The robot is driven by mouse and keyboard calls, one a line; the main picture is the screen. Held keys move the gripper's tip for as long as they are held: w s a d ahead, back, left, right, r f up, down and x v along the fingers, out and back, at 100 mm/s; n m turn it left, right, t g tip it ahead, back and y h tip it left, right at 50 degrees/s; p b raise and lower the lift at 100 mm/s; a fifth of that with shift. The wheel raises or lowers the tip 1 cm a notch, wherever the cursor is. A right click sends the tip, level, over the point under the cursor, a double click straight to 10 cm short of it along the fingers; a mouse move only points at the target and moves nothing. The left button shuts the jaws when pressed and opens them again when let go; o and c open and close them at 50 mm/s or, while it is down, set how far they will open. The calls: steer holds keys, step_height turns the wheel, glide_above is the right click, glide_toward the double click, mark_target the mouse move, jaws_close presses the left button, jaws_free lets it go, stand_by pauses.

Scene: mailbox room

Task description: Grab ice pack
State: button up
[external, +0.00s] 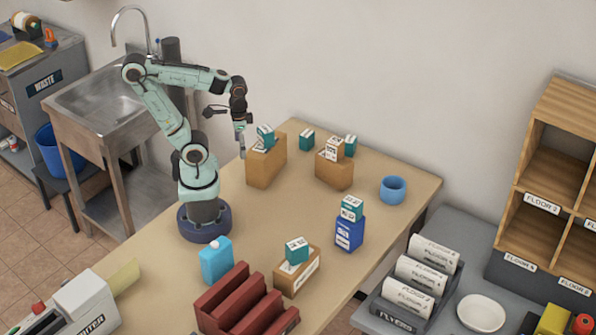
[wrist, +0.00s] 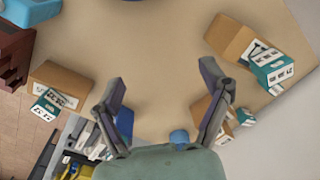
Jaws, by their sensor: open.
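A light blue block with a rounded top (external: 216,261), which looks like the ice pack, stands on the near part of the table, left of the maroon rack. Part of it shows at the top left corner of the wrist view (wrist: 30,11). My gripper (external: 241,140) is up in the air near the table's far left edge, beside a tall cardboard box and well away from the blue block. In the wrist view its two fingers (wrist: 160,100) are spread apart with nothing between them.
Cardboard boxes (external: 262,165) (external: 334,175) (external: 299,275) carry small teal cartons. A dark blue box (external: 350,236) and a blue cup (external: 393,189) stand to the right. The maroon rack (external: 240,300) is close beside the light blue block. The table's middle is clear.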

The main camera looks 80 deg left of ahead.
steer(key=w+d+f+m+y, duration=0.1)
steer(key=w+d+f+m, duration=0.15)
steer(key=d+m, duration=0.5)
steer(key=m+t+y, duration=0.2)
steer(key=m, duration=1.2)
glide_above(210, 250)
steer(key=w+a, duration=0.4)
steer(key=w, duration=0.4)
step_height(210, 250, down, 6)
steer(key=s+d+f+m, duration=0.1)
steer(key=s+m, duration=0.1)
steer(key=s+d+f+m+t, duration=0.1)
steer(key=s+d+f+m, duration=0.1)
steer(key=s, duration=0.1)
steer(key=s+d+f+m, duration=0.1)
steer(key=s+m, duration=0.2)
steer(key=shift+s+d+f+h, duration=0.15)
steer(key=shift+d+h, duration=0.1)
steer(key=shift+h, duration=0.15)
steer(key=shift+s+f+t, duration=0.1)
steer(key=shift+f+t, duration=0.15)
steer(key=shift+t, duration=0.05)
steer(key=x, duration=0.6)
steer(key=shift+f, duration=0.2)
